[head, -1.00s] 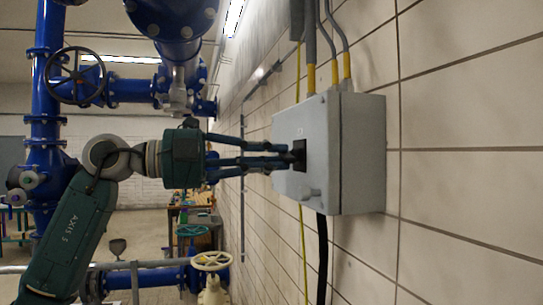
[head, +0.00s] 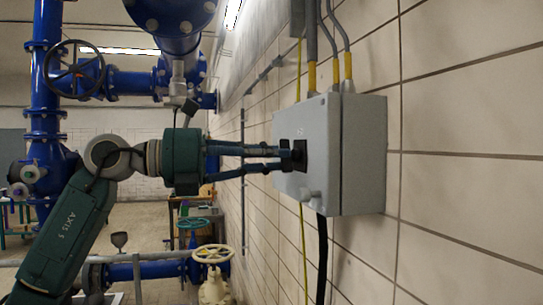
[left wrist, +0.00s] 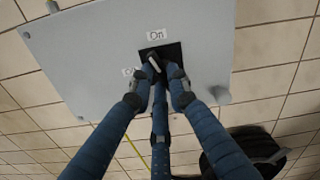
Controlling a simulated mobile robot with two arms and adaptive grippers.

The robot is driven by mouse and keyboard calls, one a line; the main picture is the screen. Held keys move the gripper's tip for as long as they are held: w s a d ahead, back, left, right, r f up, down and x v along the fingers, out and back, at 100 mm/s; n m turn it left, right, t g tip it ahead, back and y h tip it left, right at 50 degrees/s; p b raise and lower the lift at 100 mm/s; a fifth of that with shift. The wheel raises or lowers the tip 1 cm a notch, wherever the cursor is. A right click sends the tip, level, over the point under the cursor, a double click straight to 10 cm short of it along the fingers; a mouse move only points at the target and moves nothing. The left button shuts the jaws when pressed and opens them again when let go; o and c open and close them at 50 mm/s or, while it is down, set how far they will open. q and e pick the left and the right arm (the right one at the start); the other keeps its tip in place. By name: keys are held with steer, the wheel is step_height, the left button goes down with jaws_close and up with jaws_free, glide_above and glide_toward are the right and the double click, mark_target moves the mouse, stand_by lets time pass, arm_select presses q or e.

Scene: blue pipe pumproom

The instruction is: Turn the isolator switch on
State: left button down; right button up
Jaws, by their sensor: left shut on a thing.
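The isolator switch is a dark rotary handle on a black square plate (head: 299,155) on the front of a grey box (head: 313,118). In the left wrist view the handle (left wrist: 154,61) sits between my fingertips, with an "On" label (left wrist: 156,34) above it and a partly covered "Off" label (left wrist: 130,72) to its left. The handle's visible end points up, roughly toward "On"; its exact angle is partly hidden by the fingers. My left gripper (head: 284,157) is shut on the handle, its three fingers reaching in from the left. My right gripper is not in view.
The box is fixed to a tiled wall (head: 455,130), with conduits (head: 312,75) above and a black cable (head: 321,255) below. A small knob (left wrist: 221,95) sticks out of the box front. Blue pipes (head: 45,100) and a valve wheel (head: 213,254) stand at the left.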

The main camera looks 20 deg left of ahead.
arm_select(q)
steer(key=shift+f+m, duration=0.15)
steer(key=shift+m, duration=1.75)
steer(key=c, duration=1.7)
jaws_free()
steer(key=shift+o, duration=0.2)
steer(key=shift+a, duration=0.1)
steer(key=v, duration=1.1)
steer(key=shift+s+a, duration=0.25)
steer(key=shift+a, duration=0.05)
